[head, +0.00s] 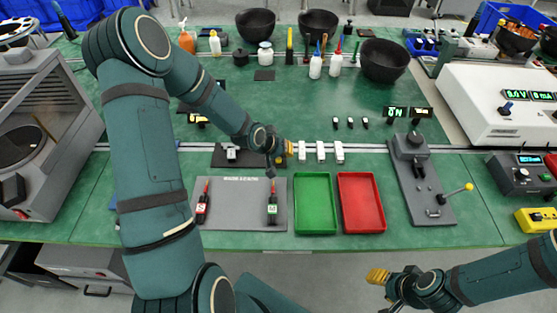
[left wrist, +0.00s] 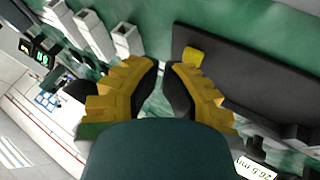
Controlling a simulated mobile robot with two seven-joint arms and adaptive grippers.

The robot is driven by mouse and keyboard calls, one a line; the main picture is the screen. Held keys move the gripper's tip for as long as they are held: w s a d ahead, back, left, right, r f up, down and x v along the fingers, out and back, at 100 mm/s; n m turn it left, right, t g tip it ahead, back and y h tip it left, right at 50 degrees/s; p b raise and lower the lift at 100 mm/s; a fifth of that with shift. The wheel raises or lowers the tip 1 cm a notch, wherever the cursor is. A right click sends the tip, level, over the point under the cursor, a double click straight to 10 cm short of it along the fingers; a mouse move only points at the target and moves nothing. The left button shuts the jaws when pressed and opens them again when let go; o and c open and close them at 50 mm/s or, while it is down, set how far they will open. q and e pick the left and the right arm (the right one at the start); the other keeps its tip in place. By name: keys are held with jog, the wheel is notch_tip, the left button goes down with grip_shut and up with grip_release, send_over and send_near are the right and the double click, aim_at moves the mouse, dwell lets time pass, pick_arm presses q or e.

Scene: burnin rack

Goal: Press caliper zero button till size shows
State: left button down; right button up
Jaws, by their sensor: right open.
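A small instrument with a pale face (head: 231,153), which I take to be the caliper, sits on a dark pad (head: 218,162) behind the grey mat. In the left wrist view a pale display (left wrist: 257,169) reading about 26.5 mm shows at the lower right edge, partly cut off. Its zero button cannot be made out. My left gripper (head: 289,148) is over the pad's right end, right of the instrument. My right gripper (head: 378,277) is open and empty, in front of the table.
White blocks (head: 320,151) stand just right of my left gripper. A grey lever fixture (head: 425,205) stands further right.

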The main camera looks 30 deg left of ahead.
pick_arm(q)
jog(key=shift+f+b, duration=0.35)
dwell(0.7)
jog(key=shift+r, duration=0.1)
dwell(0.4)
jog(key=shift+r+p, duration=0.65)
jog(key=shift+r, duration=0.1)
jog(key=shift+r+p, duration=1.9)
jog(key=shift+r, duration=0.6)
